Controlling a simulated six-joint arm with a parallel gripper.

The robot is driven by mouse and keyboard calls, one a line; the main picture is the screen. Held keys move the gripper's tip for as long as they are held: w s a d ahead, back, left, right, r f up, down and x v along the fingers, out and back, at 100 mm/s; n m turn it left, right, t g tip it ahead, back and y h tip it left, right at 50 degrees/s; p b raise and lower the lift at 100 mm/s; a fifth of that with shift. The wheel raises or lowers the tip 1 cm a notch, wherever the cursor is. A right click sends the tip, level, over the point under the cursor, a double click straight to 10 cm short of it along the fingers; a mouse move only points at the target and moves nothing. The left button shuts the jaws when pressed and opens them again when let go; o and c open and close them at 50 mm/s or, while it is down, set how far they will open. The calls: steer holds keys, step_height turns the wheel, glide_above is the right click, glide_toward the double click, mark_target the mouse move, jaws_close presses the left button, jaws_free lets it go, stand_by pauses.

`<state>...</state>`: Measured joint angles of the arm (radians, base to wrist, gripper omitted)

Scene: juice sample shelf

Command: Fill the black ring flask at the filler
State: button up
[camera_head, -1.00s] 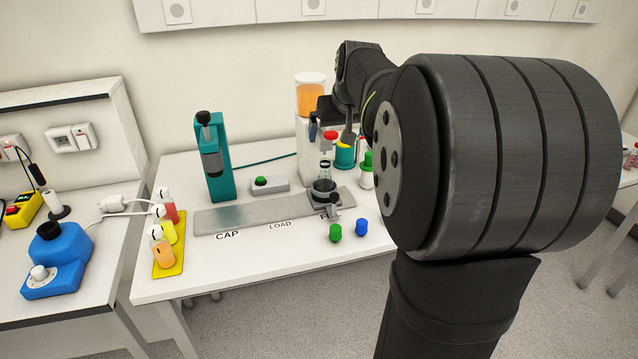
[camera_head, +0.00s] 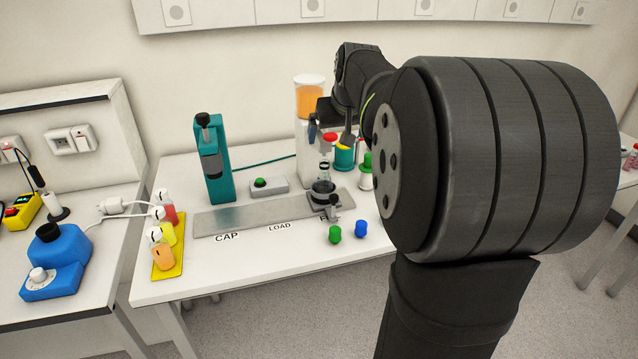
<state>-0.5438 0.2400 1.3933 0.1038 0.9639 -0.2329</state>
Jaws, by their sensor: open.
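The black ring flask (camera_head: 323,187) is a small clear flask with dark parts. It stands upright on the carriage at the right end of the metal rail (camera_head: 240,216). The filler (camera_head: 310,97) is a white tower behind it with a clear tank of orange juice on top. My gripper (camera_head: 330,134) is open in front of the tower, above the flask and apart from it. A red knob-like part (camera_head: 330,138) shows between the fingers; I cannot tell what it belongs to. My arm hides the right part of the table.
A teal capping press (camera_head: 214,160) and a green button box (camera_head: 268,186) stand behind the rail. Small juice bottles stand on a yellow tray (camera_head: 170,262) at left. A green cap (camera_head: 335,234) and a blue cap (camera_head: 361,229) lie in front. Bottles stand right of the filler.

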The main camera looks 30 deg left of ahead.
stand_by(0.9)
steer(key=s+a+f+n+h, duration=0.2)
steer(key=a+f+n+h, duration=0.2)
steer(key=f+n, duration=0.3)
steer(key=s+a+f+n+h, duration=0.3)
steer(key=a+f+n+h, duration=0.15)
steer(key=f, duration=0.35)
steer(key=s+a+f+n+t+h, duration=0.1)
steer(key=s+a+f+n+t, duration=0.15)
steer(key=a+n+t, duration=0.3)
steer(key=s+a+f+n+t+h, duration=0.1)
steer(key=s+a+n+t, duration=0.25)
steer(key=a+n, duration=0.2)
steer(key=x, duration=1.1)
steer(key=shift+s+d+r, duration=0.15)
steer(key=shift+s+d, duration=0.05)
steer(key=shift+d, duration=0.15)
steer(key=v, duration=1)
